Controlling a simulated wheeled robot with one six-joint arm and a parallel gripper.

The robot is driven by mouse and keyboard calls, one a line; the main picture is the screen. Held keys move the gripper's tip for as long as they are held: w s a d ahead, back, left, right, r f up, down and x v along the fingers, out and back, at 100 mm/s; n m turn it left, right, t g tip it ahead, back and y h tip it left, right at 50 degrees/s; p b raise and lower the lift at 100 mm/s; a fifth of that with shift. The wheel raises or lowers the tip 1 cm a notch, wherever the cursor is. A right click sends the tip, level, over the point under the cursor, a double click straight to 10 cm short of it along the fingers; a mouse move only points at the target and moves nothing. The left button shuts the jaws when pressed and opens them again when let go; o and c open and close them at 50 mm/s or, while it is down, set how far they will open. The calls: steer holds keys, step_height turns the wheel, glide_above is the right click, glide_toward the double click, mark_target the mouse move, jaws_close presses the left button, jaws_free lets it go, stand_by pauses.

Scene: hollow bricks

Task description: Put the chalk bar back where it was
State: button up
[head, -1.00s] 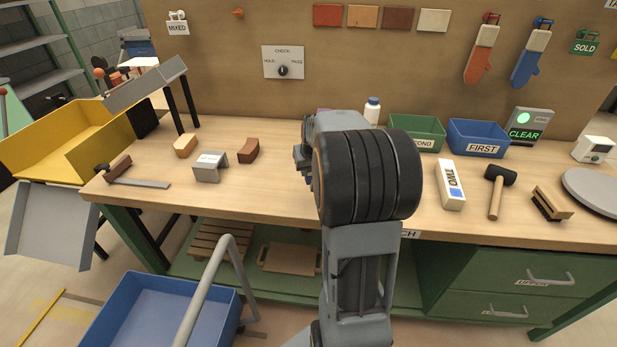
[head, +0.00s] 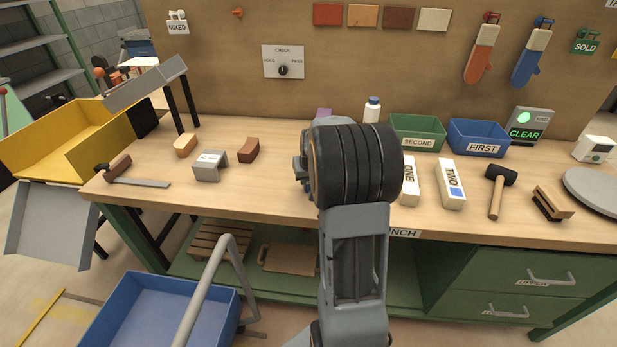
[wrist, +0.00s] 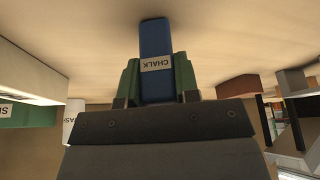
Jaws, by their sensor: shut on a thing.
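The chalk bar (wrist: 154,38) is a blue bar with a white CHALK label, seen in the wrist view. My gripper (wrist: 157,82) is shut on it, with a green finger on each side. The bar's free end points at the wooden bench top and a dark shadow lies around it. I cannot tell whether it touches. In the head view my arm hides the bar and the fingers, above the middle of the bench (head: 270,195).
A bottle (head: 372,110), green SECOND bin (head: 418,131) and blue FIRST bin (head: 478,138) stand behind. Bench left of my arm is clear up to a brown brick (head: 248,150).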

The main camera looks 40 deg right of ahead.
steer(key=o, duration=1)
steer(key=shift+f, duration=0.1)
steer(key=shift+r, duration=0.4)
steer(key=v, duration=1.1)
steer(key=s+a+f+n, duration=0.2)
steer(key=s+a, duration=0.5)
steer(key=a, duration=0.4)
steer(key=s+a+f+n+g+y, duration=0.1)
steer(key=s+a+f+n, duration=0.1)
steer(key=s+a, duration=0.5)
steer(key=a, duration=0.4)
steer(key=shift+f+y+p, duration=0.2)
steer(key=shift+y+p, duration=0.1)
steer(key=shift+p, duration=0.1)
steer(key=shift+s, duration=0.15)
